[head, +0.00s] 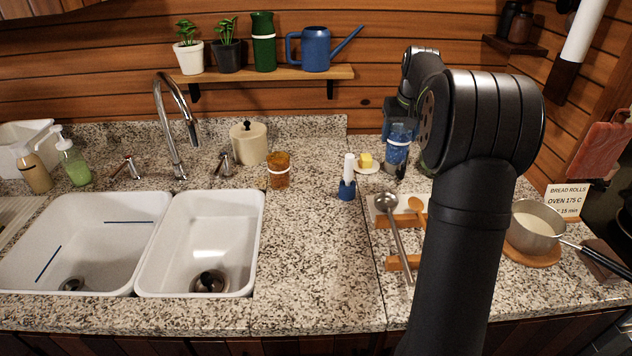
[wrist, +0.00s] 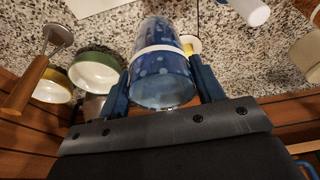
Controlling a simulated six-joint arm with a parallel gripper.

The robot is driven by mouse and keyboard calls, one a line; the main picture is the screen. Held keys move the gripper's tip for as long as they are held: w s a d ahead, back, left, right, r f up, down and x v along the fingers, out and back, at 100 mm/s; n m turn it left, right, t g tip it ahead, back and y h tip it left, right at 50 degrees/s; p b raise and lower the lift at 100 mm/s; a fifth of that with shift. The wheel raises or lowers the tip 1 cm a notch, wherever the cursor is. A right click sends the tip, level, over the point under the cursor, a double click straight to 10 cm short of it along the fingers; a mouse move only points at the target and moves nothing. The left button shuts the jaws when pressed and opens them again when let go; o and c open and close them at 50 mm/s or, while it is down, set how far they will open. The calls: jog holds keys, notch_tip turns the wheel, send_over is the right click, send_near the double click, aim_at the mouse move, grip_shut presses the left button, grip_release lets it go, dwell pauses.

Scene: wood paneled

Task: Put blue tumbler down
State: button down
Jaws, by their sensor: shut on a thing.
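The blue tumbler (head: 398,148), see-through with pale dots and a white band, is at the back of the counter, right of the butter dish. In the wrist view the tumbler (wrist: 160,72) fills the space between the two blue fingers of my gripper (wrist: 161,82), which is shut on it. In the head view my gripper is partly hidden behind my own arm. Whether the tumbler's base touches the counter cannot be told.
A butter dish (head: 366,168) and a white-and-blue bottle (head: 347,180) stand left of the tumbler. A green bowl (wrist: 96,70) and a yellow bowl (wrist: 53,86) are close by in the wrist view. A ladle (head: 395,230) lies in front. Bare counter (head: 310,235) lies right of the sink.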

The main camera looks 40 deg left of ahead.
jog(key=s+a+f+n, duration=0.15)
jog(key=s+a, duration=0.35)
jog(key=a, duration=0.5)
jog(key=s+a+n, duration=0.3)
jog(key=s+a, duration=0.2)
jog(key=a, duration=0.5)
jog(key=shift+n+g+y, duration=0.25)
jog(key=shift+g+y, duration=0.15)
jog(key=shift+g, duration=0.1)
jog(key=shift+s+a+f, duration=0.1)
jog(key=shift+s+f, duration=0.05)
jog(key=shift+f, duration=1.55)
jog(key=shift+s+f, duration=0.15)
jog(key=shift+f, duration=1.5)
jog(key=shift+s+a+f, duration=0.1)
jog(key=shift+s+f, duration=0.05)
jog(key=shift+f, duration=1.55)
jog(key=shift+f, duration=0.1)
jog(key=shift+c, duration=1.9)
grip_release()
jog(key=shift+f, duration=0.15)
jog(key=v, duration=1.2)
